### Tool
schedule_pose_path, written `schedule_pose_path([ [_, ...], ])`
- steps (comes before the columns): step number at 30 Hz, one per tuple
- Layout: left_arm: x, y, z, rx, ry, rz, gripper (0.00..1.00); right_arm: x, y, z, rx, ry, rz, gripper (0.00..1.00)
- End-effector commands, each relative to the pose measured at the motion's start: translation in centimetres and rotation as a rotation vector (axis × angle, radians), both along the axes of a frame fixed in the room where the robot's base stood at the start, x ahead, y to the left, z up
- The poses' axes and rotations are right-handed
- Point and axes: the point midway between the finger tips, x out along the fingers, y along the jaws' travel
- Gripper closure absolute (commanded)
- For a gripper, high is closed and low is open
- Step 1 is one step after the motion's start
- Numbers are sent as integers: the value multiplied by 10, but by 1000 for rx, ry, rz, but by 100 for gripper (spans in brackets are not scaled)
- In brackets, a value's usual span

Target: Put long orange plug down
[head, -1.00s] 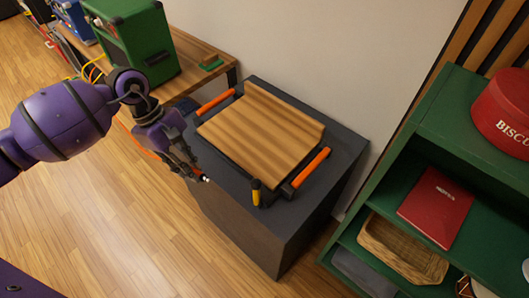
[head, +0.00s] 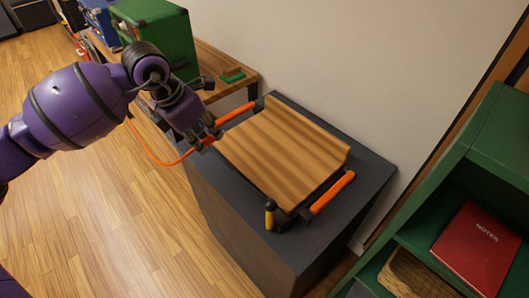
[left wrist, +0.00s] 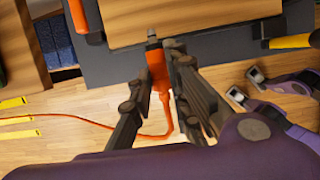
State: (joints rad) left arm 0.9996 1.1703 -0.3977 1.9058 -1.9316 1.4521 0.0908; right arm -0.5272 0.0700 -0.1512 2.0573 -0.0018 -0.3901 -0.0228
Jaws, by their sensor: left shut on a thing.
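My left gripper (head: 214,134) is shut on the long orange plug, at the left edge of the wooden board (head: 280,150). In the head view the plug is mostly hidden by the fingers. In the left wrist view the orange plug (left wrist: 158,75) shows between the fingers (left wrist: 152,85), its metal tip pointing toward the board. Its orange cord (left wrist: 100,123) bends away to the left; the cord also hangs below the gripper in the head view (head: 150,153). I cannot tell whether the plug touches anything below.
The board has orange handles (head: 332,193) and a yellow-black lever (head: 270,214), and sits on a dark cabinet (head: 240,232). A green amp (head: 160,38) stands on a wooden bench behind my arm. A green shelf (head: 440,200) holds a red notes book (head: 478,250).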

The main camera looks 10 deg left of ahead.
Motion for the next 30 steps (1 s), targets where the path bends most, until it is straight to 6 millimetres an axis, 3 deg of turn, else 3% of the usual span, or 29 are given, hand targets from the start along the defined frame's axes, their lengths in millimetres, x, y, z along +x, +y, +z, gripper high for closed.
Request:
schedule_pose_path([
  [3,-10,-30,-15,-3,4,-4,100,-3,-2,3,-3,5,-1,100],
  [10,-18,-56,-54,-1,3,-2,100,-13,-4,0,-5,24,-5,100],
  [19,-22,-71,-73,-1,5,-1,100,-11,-5,2,-6,19,-6,100],
  [24,-22,-70,-99,0,5,0,100,-7,-4,2,-5,11,-4,100],
  [30,-21,-70,-101,1,2,-1,100,-1,-3,4,-3,1,-1,100],
])
